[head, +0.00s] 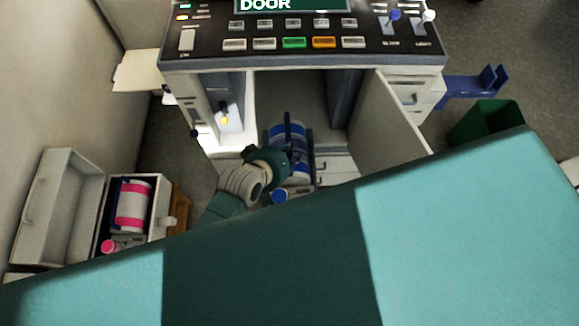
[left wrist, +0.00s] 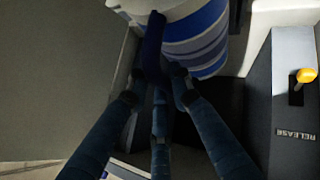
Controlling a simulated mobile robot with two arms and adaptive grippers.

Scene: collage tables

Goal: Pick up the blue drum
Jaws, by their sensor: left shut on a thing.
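The blue drum (head: 278,135) is a white cylinder with blue bands, in the open front of the copier. It also shows at the top of the left wrist view (left wrist: 200,40). Its upright dark blue handle (left wrist: 153,45) comes down between my fingers. My left gripper (left wrist: 160,82) is shut on this handle. In the head view my left arm reaches the drum from the front and hides part of it. The gripper's fingers are mostly hidden there. My right gripper is not in view.
The copier's door (head: 392,118) stands open to the right of the drum. A release lever with a yellow knob (left wrist: 306,76) is close by at the left of the cavity. A box with a pink-banded drum (head: 133,205) stands at the left. A green bin (head: 485,121) is at the right.

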